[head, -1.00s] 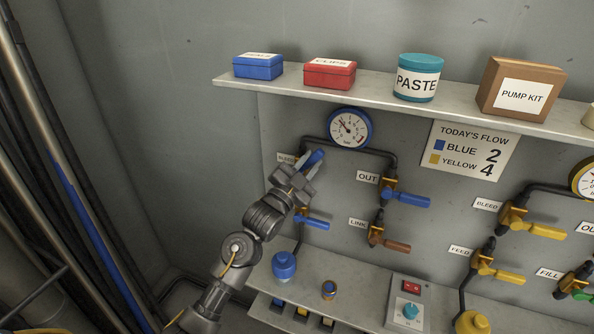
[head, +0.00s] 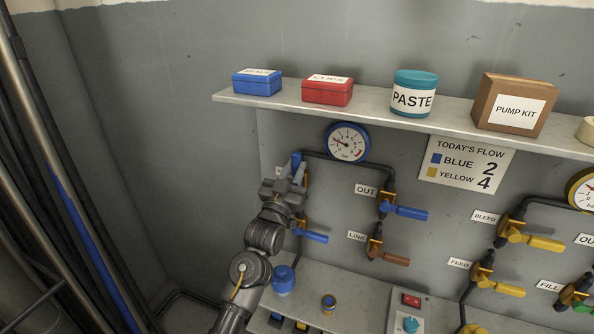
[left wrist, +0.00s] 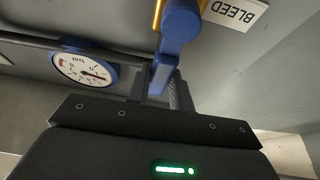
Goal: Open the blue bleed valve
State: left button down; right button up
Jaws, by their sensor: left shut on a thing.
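The blue bleed valve handle (head: 296,160) stands about upright on the panel at the upper left, below and left of the blue-rimmed gauge (head: 347,142). In the left wrist view the handle (left wrist: 180,24) runs from its orange-yellow mount down between my fingers, beside the BLEED label (left wrist: 236,12). My left gripper (head: 293,177) is shut on this handle; its fingers also show in the left wrist view (left wrist: 158,88). The valve body is mostly hidden behind my gripper in the head view. My right gripper is not in view.
Close by are a lower blue-handled valve (head: 313,236), the blue OUT valve (head: 405,211) and the brown LINK valve (head: 390,257). A yellow BLEED valve (head: 535,240) is farther right. A shelf (head: 243,98) with boxes juts out above. The wall left of my gripper is clear.

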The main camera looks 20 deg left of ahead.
pick_arm(q)
jog(key=shift+a, duration=0.1)
dwell(0.4)
jog(key=c, duration=1.2)
grip_release()
jog(key=shift+c, duration=0.2)
jog(key=d+b+v, duration=0.1)
jog(key=b+v, duration=0.2)
jog(key=v, duration=0.7)
jog(key=shift+s+a+b, duration=0.35)
jog(key=shift+s+a, duration=0.05)
jog(key=shift+a, duration=0.05)
jog(key=shift+f, duration=0.1)
